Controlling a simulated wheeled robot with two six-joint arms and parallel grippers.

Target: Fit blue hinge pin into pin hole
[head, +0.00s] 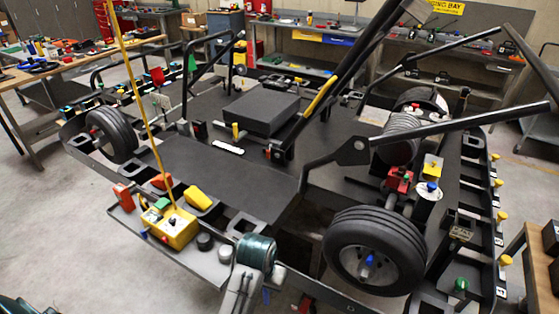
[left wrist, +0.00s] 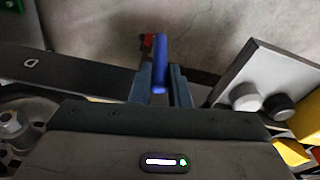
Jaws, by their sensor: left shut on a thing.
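The blue hinge pin (left wrist: 161,62) shows in the left wrist view as a blue rod between the two fingers of my left gripper (left wrist: 162,84). The gripper is shut on it and the pin sticks out past the fingertips. A small red piece (left wrist: 147,43) shows beside the pin's far end; I cannot tell if they touch. In the head view my left arm comes up from the bottom edge, near the front edge of the kart (head: 240,190); its fingers are hard to make out there. I cannot make out the pin hole in either view. My right gripper is not in view.
A side tray (head: 128,220) with a yellow box (head: 170,230) and dark knobs (head: 205,241) lies left of my left arm. A wheel (head: 375,250) with a blue piece at its hub stands to the right. Workbenches (head: 290,67) line the back.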

